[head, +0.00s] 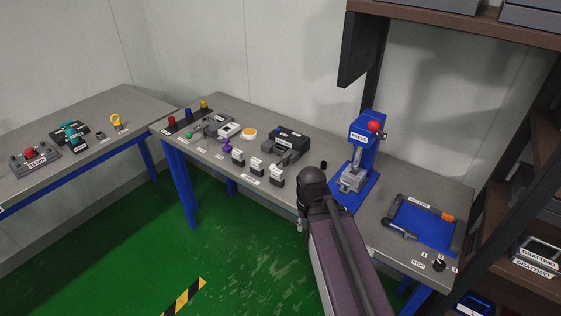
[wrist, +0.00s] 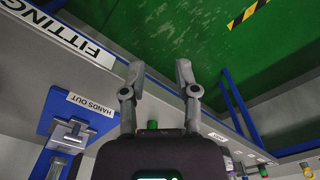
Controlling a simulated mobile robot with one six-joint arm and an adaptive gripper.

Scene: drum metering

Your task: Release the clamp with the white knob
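I cannot clearly make out a white knob on any clamp. A small grey clamp-like fixture (head: 213,124) stands at the back left of the bench, beside a white box (head: 230,130); its knob colour is too small to tell. My gripper (head: 302,224) hangs in front of the bench's front edge, left of the blue press (head: 362,150). In the wrist view my gripper (wrist: 158,72) is open, with nothing between its fingers and the green floor beyond. My arm hides part of the bench front.
The press has a red knob (head: 374,126). A blue tray with a lever frame (head: 425,235) lies to its right. A dark vise-like block (head: 290,142) and several small white-topped blocks (head: 257,166) stand left of my arm. A shelf post rises at the right.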

